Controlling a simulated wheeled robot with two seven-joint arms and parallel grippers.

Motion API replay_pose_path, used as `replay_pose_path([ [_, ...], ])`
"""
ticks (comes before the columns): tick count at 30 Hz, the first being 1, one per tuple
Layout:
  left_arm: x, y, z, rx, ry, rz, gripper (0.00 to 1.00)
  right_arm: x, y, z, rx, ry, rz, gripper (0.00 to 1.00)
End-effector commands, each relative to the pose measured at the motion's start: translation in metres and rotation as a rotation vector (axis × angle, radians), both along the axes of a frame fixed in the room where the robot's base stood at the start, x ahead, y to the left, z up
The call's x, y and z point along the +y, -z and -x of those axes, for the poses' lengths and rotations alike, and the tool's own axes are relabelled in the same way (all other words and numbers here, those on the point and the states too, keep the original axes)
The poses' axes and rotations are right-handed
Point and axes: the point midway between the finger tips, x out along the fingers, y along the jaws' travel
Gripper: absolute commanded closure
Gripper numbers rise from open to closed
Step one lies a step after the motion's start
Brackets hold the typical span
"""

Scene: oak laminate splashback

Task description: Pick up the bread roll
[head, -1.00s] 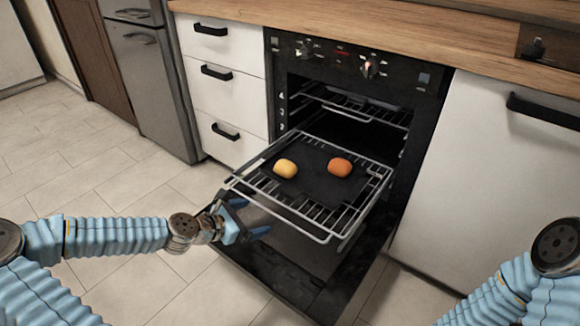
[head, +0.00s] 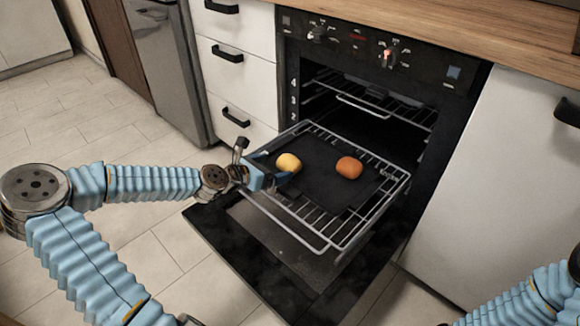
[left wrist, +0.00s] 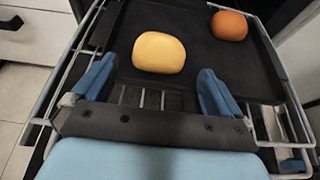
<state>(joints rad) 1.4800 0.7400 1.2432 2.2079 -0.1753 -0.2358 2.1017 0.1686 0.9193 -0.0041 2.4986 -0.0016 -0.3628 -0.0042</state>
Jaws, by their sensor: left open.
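A pale yellow roll (head: 288,163) and an orange-brown roll (head: 349,167) lie apart on a dark baking tray (head: 318,178) on the pulled-out oven rack. The pictures do not settle which is the bread roll. My left gripper (head: 281,170) is open and empty, close to the yellow roll at the rack's left side. In the left wrist view the yellow roll (left wrist: 159,53) sits just ahead of the spread blue fingertips, roughly centred between them. The orange-brown roll (left wrist: 229,25) is farther off to the right. My right gripper is not visible; only part of that arm shows.
The oven door (head: 258,255) hangs open below the wire rack (head: 335,232). White drawers (head: 226,65) stand left of the oven, a white cabinet front (head: 490,180) right of it. The wooden worktop (head: 420,28) runs above. Floor at left is clear.

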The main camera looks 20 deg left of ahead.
Motion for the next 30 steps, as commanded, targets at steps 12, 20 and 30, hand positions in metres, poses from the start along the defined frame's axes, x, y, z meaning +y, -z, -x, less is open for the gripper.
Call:
replay_pose_path([
  [12, -0.017, 0.02, -0.044, -0.001, 0.003, 0.001, 0.0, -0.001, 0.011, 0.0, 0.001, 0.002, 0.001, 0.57],
  [20, -0.02, 0.025, -0.056, 0.001, -0.001, -0.001, 0.0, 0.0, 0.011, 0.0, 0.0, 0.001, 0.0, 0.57],
  [30, -0.02, 0.024, -0.056, 0.0, 0.0, 0.0, 0.35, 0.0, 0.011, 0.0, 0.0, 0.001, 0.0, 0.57],
])
